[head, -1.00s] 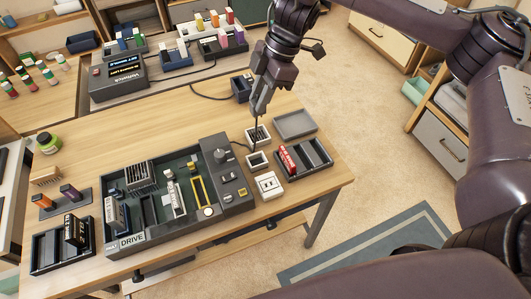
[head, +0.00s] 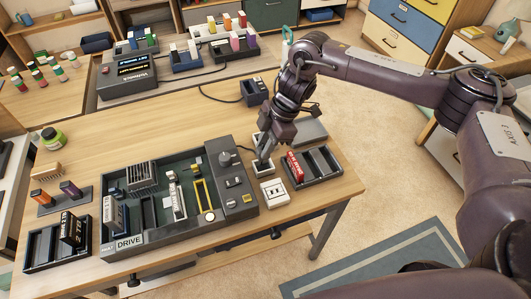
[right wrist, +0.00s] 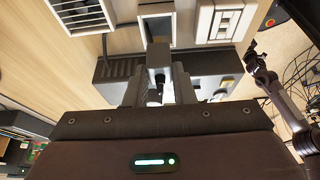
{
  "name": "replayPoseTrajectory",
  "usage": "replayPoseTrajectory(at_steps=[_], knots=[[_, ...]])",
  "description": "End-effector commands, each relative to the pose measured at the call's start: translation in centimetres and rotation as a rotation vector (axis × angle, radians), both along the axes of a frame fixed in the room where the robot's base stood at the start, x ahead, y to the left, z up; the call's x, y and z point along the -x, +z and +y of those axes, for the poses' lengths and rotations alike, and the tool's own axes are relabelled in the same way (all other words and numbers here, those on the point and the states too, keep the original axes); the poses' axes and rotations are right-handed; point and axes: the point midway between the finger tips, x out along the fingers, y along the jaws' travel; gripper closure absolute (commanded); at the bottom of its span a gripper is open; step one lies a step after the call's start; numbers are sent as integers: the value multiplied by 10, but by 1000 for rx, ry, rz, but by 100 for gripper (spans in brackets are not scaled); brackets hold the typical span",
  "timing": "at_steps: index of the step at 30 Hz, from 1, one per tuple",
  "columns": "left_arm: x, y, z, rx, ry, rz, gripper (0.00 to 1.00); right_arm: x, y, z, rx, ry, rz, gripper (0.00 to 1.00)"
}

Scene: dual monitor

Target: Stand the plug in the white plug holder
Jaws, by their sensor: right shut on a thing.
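The white plug holder (head: 264,169) is a small square frame on the table, right of the drive console. My right gripper (head: 262,157) reaches down over it from behind. In the right wrist view the right gripper (right wrist: 157,90) is shut on the dark plug (right wrist: 158,56), whose end overlaps the near edge of the holder's opening (right wrist: 157,30). I cannot tell whether the plug is inside the holder or above it. A dark jointed arm, which looks like my left one, shows at the right of the wrist view; its gripper (right wrist: 254,58) is too small to read.
A dark rack with a red module (head: 295,167) is to the right. The drive console (head: 228,185) is close on the left.

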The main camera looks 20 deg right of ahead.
Motion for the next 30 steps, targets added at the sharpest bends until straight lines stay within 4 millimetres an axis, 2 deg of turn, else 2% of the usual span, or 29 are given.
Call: replayPoseTrajectory(at_steps=[6, 8, 20, 21, 26, 30], knots=[[1, 2, -3, 3, 0, 3, 64, 1, -33, 0, 1, -1, 4, 100], [4, 2, -3, 3, 0, 6, 64, 1, -38, 0, 1, 0, 2, 100], [11, -1, 3, -4, -3, 18, 64, 0, -44, 0, 1, 0, 1, 100], [11, -1, 3, -4, -3, 18, 64, 0, -44, 0, 1, 0, 1, 76], [11, 0, 3, -4, -4, 18, 64, 0, -44, 0, 1, 0, 1, 55], [11, 0, 3, -4, -4, 18, 64, 0, -44, 0, 1, 0, 1, 55]])
